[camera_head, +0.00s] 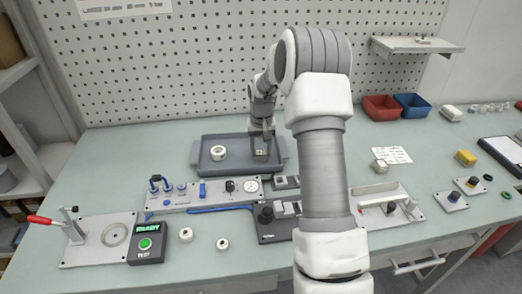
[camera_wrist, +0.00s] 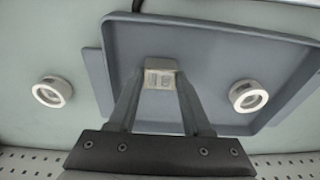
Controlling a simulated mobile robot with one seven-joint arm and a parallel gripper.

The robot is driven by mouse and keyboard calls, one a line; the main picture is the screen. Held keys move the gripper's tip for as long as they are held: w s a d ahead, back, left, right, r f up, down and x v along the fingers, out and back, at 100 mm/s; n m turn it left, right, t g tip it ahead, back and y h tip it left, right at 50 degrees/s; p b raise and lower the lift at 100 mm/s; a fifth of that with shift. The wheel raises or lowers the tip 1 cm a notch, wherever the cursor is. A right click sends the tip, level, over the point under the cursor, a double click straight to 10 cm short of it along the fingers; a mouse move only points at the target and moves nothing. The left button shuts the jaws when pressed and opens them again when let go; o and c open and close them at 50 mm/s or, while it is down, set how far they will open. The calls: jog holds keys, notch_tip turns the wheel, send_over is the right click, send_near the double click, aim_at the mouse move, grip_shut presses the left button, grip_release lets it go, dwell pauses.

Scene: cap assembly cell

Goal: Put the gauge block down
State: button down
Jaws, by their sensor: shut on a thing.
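The gauge block (camera_wrist: 160,65) is a small pale grey block with markings on its face. My gripper (camera_wrist: 158,84) is shut on it, with one finger on each side. In the head view the gripper (camera_head: 262,140) points down over the right part of the grey tray (camera_head: 196,178), and the block (camera_head: 260,152) shows at its fingertips. In the wrist view the block lies within the outline of the tray (camera_wrist: 118,55). I cannot tell whether the block touches the tray floor.
A white ring (camera_head: 218,152) lies in the tray's left part. Another ring (camera_wrist: 52,91) lies outside the tray in the wrist view. A connector panel (camera_head: 205,192) stands in front of the tray. Red (camera_head: 381,107) and blue (camera_head: 412,105) bins stand at the back right.

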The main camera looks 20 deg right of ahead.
jog(key=shift+f, duration=0.15)
jog(key=shift+c, duration=1.7)
grip_release()
